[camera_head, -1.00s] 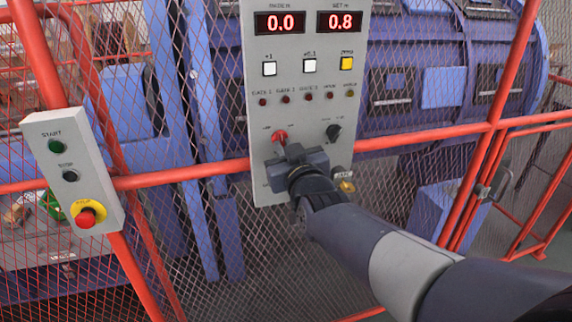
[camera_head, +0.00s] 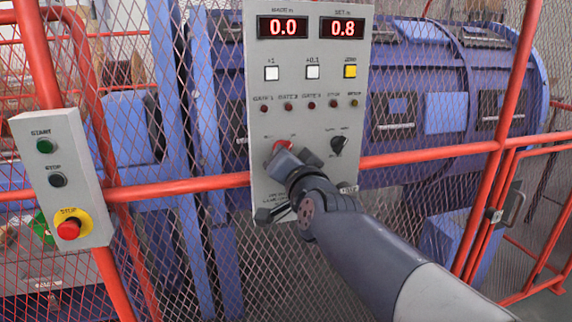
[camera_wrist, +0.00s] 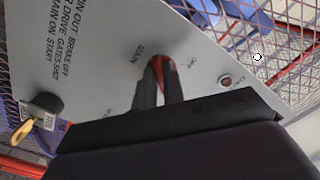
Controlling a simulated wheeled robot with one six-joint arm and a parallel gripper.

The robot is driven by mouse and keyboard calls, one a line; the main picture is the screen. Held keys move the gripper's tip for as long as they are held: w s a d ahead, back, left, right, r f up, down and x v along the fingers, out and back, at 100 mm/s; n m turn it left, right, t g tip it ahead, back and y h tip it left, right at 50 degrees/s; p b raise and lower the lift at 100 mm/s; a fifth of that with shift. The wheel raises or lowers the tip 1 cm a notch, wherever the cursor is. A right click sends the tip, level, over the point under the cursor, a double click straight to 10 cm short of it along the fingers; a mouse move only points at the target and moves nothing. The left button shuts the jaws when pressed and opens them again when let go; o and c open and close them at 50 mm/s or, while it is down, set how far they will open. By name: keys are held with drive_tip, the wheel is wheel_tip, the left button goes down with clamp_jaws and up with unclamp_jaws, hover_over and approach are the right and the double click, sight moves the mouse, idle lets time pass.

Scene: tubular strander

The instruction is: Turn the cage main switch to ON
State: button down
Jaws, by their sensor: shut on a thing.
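The cage main switch is a small red knob (camera_head: 283,145) low on the left side of the grey control panel (camera_head: 262,100). It also shows in the wrist view as a red knob (camera_wrist: 158,62), beside a MAIN label and an OFF label. My gripper (camera_head: 281,157) is at the panel, shut on this red knob. In the wrist view the dark fingers (camera_wrist: 160,82) stand on both sides of the red knob and cover most of it. The knob's exact pointing direction is hard to read.
A black selector knob (camera_head: 338,143) sits right of the red knob. A yellow-tagged dark fitting (camera_wrist: 42,108) stands on the panel. A box with START, STOP and a red emergency button (camera_head: 69,230) is at left. Red rails (camera_head: 430,155) and mesh surround the panel.

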drive_tip(key=shift+m, duration=0.6)
drive_tip(key=c, duration=1.5)
unclamp_jaws()
drive_tip(key=shift+s, duration=0.1)
drive_tip(key=p+v, duration=0.3)
drive_tip(key=v, duration=0.7)
drive_tip(key=shift+s, duration=0.3)
drive_tip(key=shift+w, duration=0.15)
